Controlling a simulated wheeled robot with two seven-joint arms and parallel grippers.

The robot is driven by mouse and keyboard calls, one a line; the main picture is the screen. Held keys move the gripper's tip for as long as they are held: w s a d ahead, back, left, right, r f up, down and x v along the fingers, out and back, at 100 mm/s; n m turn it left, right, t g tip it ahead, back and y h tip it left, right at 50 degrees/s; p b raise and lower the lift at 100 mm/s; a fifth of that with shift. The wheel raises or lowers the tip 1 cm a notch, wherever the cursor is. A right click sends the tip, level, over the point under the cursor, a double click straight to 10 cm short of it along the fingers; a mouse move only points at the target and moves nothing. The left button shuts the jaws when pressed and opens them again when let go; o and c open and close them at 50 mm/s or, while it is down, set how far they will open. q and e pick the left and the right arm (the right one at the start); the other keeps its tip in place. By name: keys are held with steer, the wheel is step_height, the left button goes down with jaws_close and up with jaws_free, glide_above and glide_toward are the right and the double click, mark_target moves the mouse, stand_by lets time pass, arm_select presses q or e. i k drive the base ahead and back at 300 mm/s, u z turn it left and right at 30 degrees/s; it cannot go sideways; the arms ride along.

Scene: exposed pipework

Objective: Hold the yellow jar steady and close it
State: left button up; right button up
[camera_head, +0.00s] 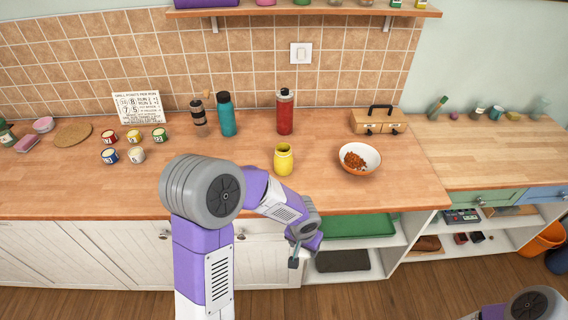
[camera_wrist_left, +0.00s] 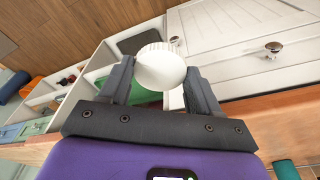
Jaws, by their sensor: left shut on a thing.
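The yellow jar (camera_head: 283,160) stands upright on the wooden counter, near its front edge, with its top open and no lid on it. My left gripper (camera_head: 295,255) is in front of and below the counter edge, apart from the jar. In the left wrist view my left gripper (camera_wrist_left: 161,80) is shut on a round white lid (camera_wrist_left: 160,66) with a ribbed rim, held between the two fingers. The lid is hard to make out in the head view. My right gripper is not in view; only part of my right arm shows at the bottom right corner.
A white bowl (camera_head: 372,149) of brown bits stands right of the jar. A red bottle (camera_head: 285,112) and a teal bottle (camera_head: 227,115) stand behind it. Several small cans sit at left. Open shelves (camera_head: 385,240) lie below the counter. Counter around the jar is clear.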

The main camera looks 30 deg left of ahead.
mark_target(283, 158)
steer(key=z, duration=1.3)
steer(key=k, duration=1.25)
steer(key=u, duration=1.55)
steer(key=i, duration=0.55)
steer(key=u, duration=0.05)
